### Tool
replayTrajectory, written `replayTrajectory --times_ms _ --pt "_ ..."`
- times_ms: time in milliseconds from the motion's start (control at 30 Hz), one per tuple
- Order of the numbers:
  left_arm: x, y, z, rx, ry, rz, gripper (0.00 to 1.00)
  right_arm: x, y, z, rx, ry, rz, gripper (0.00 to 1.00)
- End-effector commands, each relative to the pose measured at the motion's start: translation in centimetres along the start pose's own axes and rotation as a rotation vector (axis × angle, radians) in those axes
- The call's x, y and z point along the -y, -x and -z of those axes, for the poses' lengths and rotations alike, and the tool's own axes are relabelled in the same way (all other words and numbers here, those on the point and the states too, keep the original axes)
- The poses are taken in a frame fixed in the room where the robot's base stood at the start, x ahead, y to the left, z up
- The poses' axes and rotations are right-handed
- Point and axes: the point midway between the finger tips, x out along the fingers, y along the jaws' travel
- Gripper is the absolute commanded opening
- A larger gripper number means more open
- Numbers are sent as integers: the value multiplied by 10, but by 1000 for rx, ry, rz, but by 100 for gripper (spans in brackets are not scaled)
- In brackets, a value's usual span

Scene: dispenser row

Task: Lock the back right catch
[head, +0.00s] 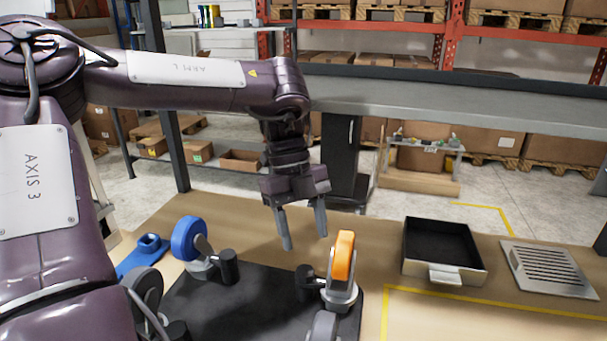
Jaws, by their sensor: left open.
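The back right catch (343,256) has an orange upright lever on a round grey metal base, with a dark cylinder beside it on the left. It stands at the back right of a dark mat (245,305). My left gripper (305,242) comes down from above, open and empty, with its fingertips just left of the orange lever and apart from it. A similar catch with a blue disc-shaped lever (188,240) stands at the back left. Grey parts show at the front left (146,288) and front right (323,326), partly cut off or hidden. My right gripper is not in view.
A black open tray (410,250) with a light front handle and a slotted grey plate (548,269) lie to the right. A blue item (142,255) lies at the left. Yellow tape marks the bare tabletop at right. A grey shelf (440,98) crosses behind.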

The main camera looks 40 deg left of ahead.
Motion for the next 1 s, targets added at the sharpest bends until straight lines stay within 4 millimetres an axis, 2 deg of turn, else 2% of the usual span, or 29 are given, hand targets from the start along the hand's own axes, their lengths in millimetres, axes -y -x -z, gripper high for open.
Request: replayTrajectory --times_ms 33,200,433,633,1000 --pt "1 14 5 7 -1 3 54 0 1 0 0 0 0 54" --pt "1 54 21 7 1 2 54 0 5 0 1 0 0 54" --pt "0 94 38 3 1 1 54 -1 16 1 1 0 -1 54" --pt "0 106 44 1 -1 0 54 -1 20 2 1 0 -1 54" --pt "0 107 44 0 -1 1 54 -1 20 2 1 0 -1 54"
